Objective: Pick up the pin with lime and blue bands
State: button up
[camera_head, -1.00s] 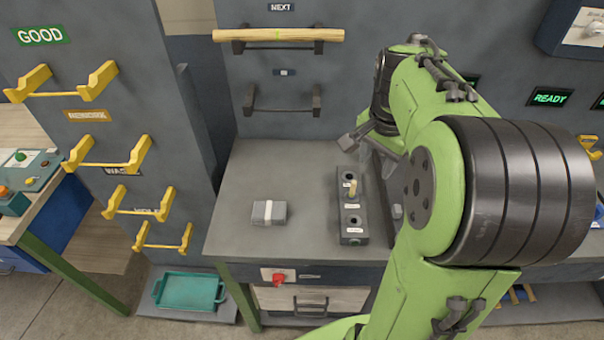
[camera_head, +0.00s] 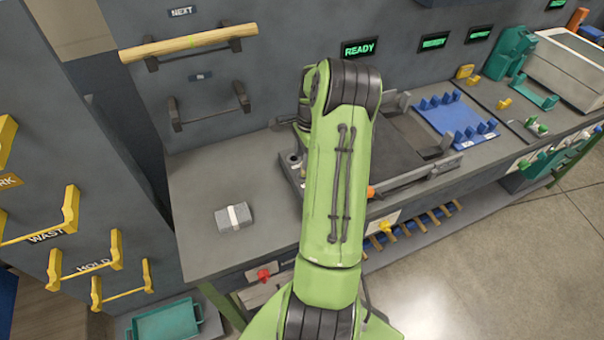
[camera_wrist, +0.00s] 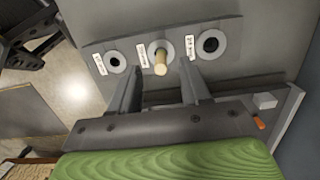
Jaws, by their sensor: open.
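A pale wooden pin (camera_wrist: 160,62) stands in the middle hole of a dark grey block (camera_wrist: 205,25) in the wrist view. No lime or blue bands can be made out on it. The holes on either side look empty. My gripper (camera_wrist: 160,82) is open, with one finger on each side of the pin in the picture; I cannot tell how far apart in depth they are. In the head view my green arm hides the gripper and most of the block (camera_head: 293,172).
A grey block with a white band (camera_head: 233,217) lies on the grey bench (camera_head: 195,190). A blue fixture (camera_head: 450,115) is right of my arm. The bench's left part is mostly clear.

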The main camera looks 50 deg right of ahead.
aim_at(304, 173)
notch_tip(304, 173, down, 5)
jog(key=shift+w+a+f, duration=0.15)
jog(key=shift+f, duration=0.05)
grip_shut()
